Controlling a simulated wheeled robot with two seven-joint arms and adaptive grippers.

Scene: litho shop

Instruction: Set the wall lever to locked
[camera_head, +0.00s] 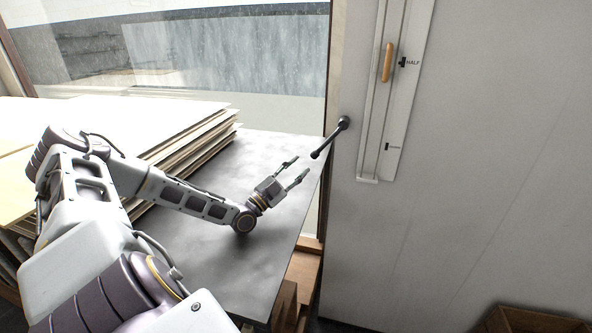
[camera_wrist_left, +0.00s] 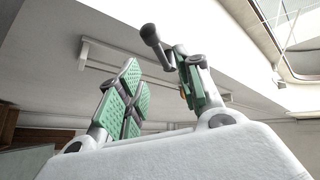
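The wall lever (camera_head: 330,138) is a dark rod with a rounded knob, mounted at the left edge of the pale wall panel. In the head view it slants down and left from its pivot. A dark knobbed rod (camera_wrist_left: 154,40), apparently this lever, shows beyond the fingertips in the left wrist view. My left gripper (camera_head: 300,166) is open and empty, just left of and below the lever's knob, apparently apart from it. Its green-padded fingers (camera_wrist_left: 157,62) stand spread in the wrist view. No locked marking is readable. My right gripper is not in view.
Right of the lever, a vertical rail (camera_head: 370,130) carries an orange handle (camera_head: 387,62) beside a "HALF" mark. A brown box (camera_head: 535,320) stands low at right. The wall's right side is bare.

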